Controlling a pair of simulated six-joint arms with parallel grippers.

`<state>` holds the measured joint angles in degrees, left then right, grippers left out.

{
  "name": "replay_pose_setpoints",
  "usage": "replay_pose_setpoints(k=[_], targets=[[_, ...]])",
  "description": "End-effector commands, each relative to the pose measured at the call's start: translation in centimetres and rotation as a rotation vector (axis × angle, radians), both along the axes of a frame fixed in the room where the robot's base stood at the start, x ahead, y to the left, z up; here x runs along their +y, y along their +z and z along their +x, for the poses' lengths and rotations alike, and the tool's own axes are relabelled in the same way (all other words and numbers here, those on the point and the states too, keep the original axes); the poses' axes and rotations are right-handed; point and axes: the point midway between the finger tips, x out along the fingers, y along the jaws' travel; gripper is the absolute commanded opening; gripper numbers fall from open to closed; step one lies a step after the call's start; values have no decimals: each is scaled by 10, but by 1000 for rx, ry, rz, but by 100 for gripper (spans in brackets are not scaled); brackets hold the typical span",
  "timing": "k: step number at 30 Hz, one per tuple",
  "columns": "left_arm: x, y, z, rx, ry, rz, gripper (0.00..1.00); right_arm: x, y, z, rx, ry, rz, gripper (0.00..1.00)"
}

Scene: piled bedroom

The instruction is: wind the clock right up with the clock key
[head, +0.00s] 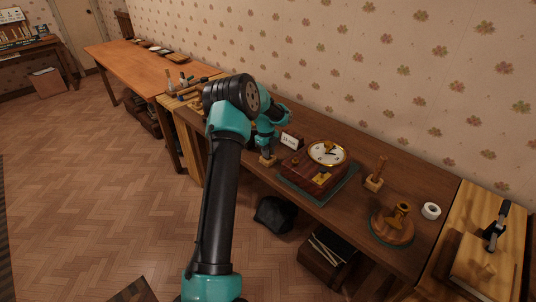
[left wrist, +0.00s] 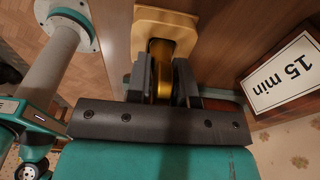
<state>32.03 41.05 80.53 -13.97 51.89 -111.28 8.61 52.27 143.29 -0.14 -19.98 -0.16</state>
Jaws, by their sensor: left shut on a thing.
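My left gripper (head: 266,149) is over the table, left of the clock. In the left wrist view the gripper (left wrist: 162,82) is shut on a brass-coloured piece (left wrist: 161,68), which looks like the clock key. Its far end reaches a pale wooden block (left wrist: 181,22); I cannot tell whether it sits in the block. The block also shows in the head view (head: 268,161), standing on the table. The clock (head: 309,172) has a dark red-brown wooden case and a white, brass-rimmed dial (head: 326,153). It stands on a dark green mat (head: 341,188). My right gripper is not in view.
A "15 min" card (head: 290,141) stands behind the block; the left wrist view shows it too (left wrist: 284,72). Right of the clock are a wooden peg on a block (head: 374,182), a round wooden piece (head: 393,224) and a white roll (head: 431,211). Small tools lie at the table's left end.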

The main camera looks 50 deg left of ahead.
Motion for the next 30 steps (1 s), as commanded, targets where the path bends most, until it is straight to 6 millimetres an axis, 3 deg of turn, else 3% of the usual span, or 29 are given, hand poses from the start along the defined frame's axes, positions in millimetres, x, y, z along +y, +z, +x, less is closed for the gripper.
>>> replay_pose_setpoints(k=[5, 16, 26, 30], targets=[[0, 0, 0, 0, 0, 0, 0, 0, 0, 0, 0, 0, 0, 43], [0, 3, 0, -1, 0, 0, 0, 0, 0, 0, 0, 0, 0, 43], [0, 36, 0, -3, 0, 1, 0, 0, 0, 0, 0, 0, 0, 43], [-11, 37, -9, 1, -2, -1, 0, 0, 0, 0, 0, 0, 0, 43]])
